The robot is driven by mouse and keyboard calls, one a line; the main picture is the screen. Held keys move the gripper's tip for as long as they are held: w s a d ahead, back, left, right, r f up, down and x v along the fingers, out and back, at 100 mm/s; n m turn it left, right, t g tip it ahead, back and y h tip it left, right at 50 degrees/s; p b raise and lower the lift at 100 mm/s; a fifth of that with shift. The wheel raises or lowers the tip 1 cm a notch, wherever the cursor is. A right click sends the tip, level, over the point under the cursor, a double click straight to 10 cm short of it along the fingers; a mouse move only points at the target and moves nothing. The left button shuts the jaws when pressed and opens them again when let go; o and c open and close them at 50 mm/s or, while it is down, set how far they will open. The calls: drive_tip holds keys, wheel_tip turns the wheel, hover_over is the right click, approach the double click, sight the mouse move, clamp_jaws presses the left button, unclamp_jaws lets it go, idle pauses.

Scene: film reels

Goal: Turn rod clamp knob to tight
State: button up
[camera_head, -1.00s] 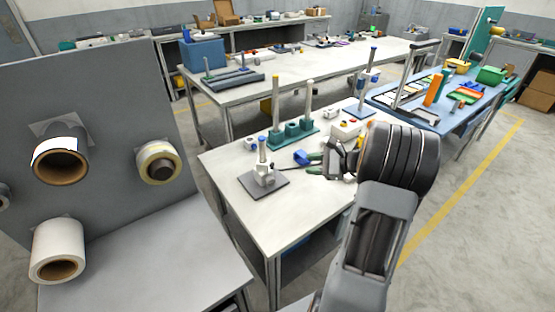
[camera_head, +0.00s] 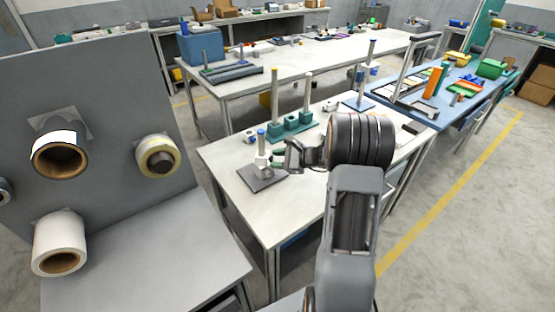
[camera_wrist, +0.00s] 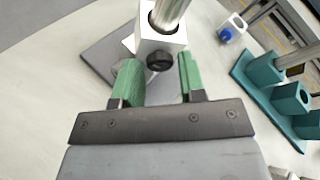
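The rod clamp (camera_wrist: 161,38) is a pale block around an upright metal rod (camera_wrist: 171,10) in the wrist view. Its black round knob (camera_wrist: 159,62) faces my gripper. In the head view the clamp stand (camera_head: 261,160) rises from a dark square base plate (camera_head: 262,180) on the near white table. My gripper (camera_wrist: 157,75) is open, with one green finger to the left of the knob and one to the right. Gaps show between the knob and both fingers. The knob is too small to make out in the head view.
A teal rack (camera_head: 291,127) with two tall rods stands behind the clamp; it also shows at the right of the wrist view (camera_wrist: 262,72). A small white part with a blue piece (camera_wrist: 229,30) lies near it. The near white table (camera_head: 240,215) is clear in front.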

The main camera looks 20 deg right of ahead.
drive_tip(key=c, duration=0.7)
drive_tip(key=shift+o, duration=0.2)
drive_tip(key=shift+r+p, duration=0.15)
drive_tip(key=shift+p, duration=0.4)
drive_tip(key=shift+r+m+g+p, duration=0.15)
drive_tip(key=shift+m+g+p, duration=0.35)
drive_tip(key=shift+p, duration=0.4)
drive_tip(key=m+g+p, duration=0.1)
drive_tip(key=m+p, duration=0.1)
drive_tip(key=p, duration=0.1)
drive_tip(key=shift+w+d+y, duration=0.1)
drive_tip(key=shift+y, duration=0.3)
drive_tip(key=m+g+y+p, duration=0.1)
drive_tip(key=m+p, duration=0.1)
drive_tip(key=shift+w+p, duration=0.1)
drive_tip(key=shift+p, duration=0.3)
drive_tip(key=shift+d+f+m+g+y+p, duration=0.1)
drive_tip(key=shift+f+m+g+y+p, duration=0.15)
drive_tip(key=shift+m+g+y+p, duration=0.5)
drive_tip(key=shift+m+h, duration=0.25)
drive_tip(key=shift+m, duration=0.2)
